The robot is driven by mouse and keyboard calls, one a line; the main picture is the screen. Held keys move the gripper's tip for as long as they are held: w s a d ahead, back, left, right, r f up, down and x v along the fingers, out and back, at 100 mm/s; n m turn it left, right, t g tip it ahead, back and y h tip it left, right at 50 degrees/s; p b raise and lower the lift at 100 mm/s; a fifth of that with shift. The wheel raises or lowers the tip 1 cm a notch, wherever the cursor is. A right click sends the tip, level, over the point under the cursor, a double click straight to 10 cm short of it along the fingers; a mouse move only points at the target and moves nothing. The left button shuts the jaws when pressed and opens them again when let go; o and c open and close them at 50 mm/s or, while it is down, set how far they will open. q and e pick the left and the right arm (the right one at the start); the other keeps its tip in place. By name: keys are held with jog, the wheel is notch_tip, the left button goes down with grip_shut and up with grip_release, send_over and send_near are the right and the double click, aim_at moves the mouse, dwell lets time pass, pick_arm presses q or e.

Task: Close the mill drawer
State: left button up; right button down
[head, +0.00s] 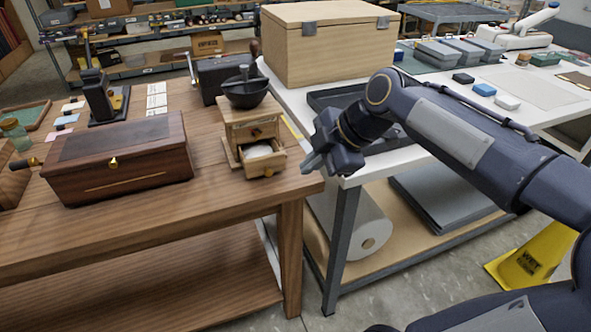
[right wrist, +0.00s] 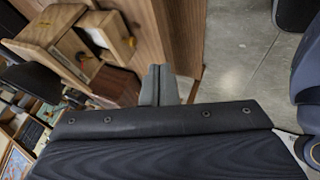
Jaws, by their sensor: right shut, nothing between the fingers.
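The mill is a small wooden box with a dark metal bowl (head: 246,92) and crank on top, near the right end of the brown table. Its drawer (head: 264,160) at the bottom front is pulled out, with pale contents and a small knob. The mill body (head: 250,127) and the drawer (right wrist: 110,37) also show in the right wrist view. My right gripper (head: 309,168) is shut and empty, to the right of the drawer and apart from it. Its closed fingers show in the right wrist view (right wrist: 158,85). My left gripper is out of view.
A dark wooden chest (head: 120,165) stands left of the mill. A black box (head: 215,75) is behind it. The white table (head: 350,175) to the right carries a large wooden case (head: 325,45) and a dark tray (head: 335,97). The brown tabletop (head: 215,185) before the mill is clear.

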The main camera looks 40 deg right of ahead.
jog(key=w+f, duration=0.2)
jog(key=w, duration=0.1)
jog(key=w+a+f, duration=0.1)
jog(key=w+f, duration=0.1)
jog(key=f, duration=0.1)
jog(key=w+a+f+b, duration=0.1)
jog(key=w+f, duration=0.1)
jog(key=w, duration=0.1)
jog(key=shift+w+a+f, duration=0.1)
jog(key=shift+w+f, duration=0.1)
jog(key=shift+w, duration=0.1)
